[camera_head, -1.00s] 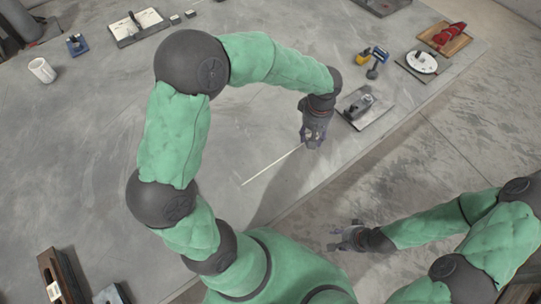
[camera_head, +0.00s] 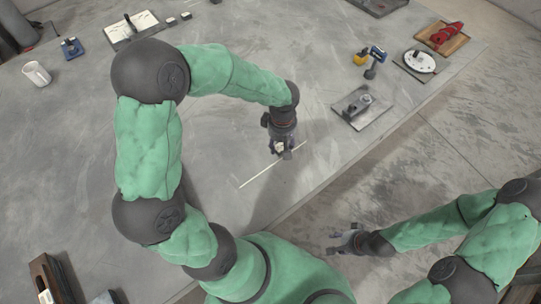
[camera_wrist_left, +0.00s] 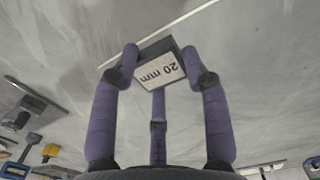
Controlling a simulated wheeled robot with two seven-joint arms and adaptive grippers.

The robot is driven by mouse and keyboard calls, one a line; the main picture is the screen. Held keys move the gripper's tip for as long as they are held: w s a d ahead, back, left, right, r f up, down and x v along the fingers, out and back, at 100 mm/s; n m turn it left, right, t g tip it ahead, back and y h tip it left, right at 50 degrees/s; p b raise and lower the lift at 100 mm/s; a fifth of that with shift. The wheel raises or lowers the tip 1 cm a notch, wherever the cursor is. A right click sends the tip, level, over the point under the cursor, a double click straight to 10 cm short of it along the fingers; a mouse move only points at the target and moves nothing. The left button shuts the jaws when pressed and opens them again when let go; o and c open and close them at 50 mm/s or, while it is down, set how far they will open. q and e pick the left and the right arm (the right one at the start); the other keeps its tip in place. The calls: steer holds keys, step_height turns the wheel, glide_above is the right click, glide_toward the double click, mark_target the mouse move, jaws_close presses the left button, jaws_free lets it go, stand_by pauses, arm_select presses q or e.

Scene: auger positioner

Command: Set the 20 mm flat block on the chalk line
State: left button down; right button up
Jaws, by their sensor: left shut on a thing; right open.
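The 20 mm flat block (camera_wrist_left: 158,70) is dark with a pale face marked "20 mm". It sits between the fingers of my left gripper (camera_wrist_left: 160,75), which is shut on it. In the head view my left gripper (camera_head: 282,149) hangs over the chalk line (camera_head: 257,173), a thin white line on the grey table, and hides part of it. In the left wrist view the chalk line (camera_wrist_left: 185,20) passes just beyond the block. I cannot tell whether the block touches the table. My right gripper (camera_head: 340,242) is open and empty, off the table's front edge.
On the grey table (camera_head: 230,120), a plate with a dark clamp-like tool (camera_head: 360,104) lies right of my left gripper. Blue and yellow tools (camera_head: 370,60), a round white dial (camera_head: 420,62) and a red item (camera_head: 446,34) lie farther back. A white mug (camera_head: 37,74) stands far left.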

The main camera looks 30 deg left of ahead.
mark_target(271, 159)
arm_select(q)
steer(key=a+f, duration=0.1)
steer(key=s+a+f+b, duration=0.1)
steer(key=f, duration=0.1)
steer(key=shift+a+f, duration=0.25)
steer(key=shift+a, duration=0.1)
steer(key=f, duration=0.2)
steer(key=f+b, duration=0.1)
steer(key=shift+s+a+f, duration=0.1)
steer(key=shift+a+f, duration=0.1)
steer(key=shift+f, duration=0.15)
steer(key=shift+r, duration=0.1)
steer(key=c, duration=0.6)
jaws_free()
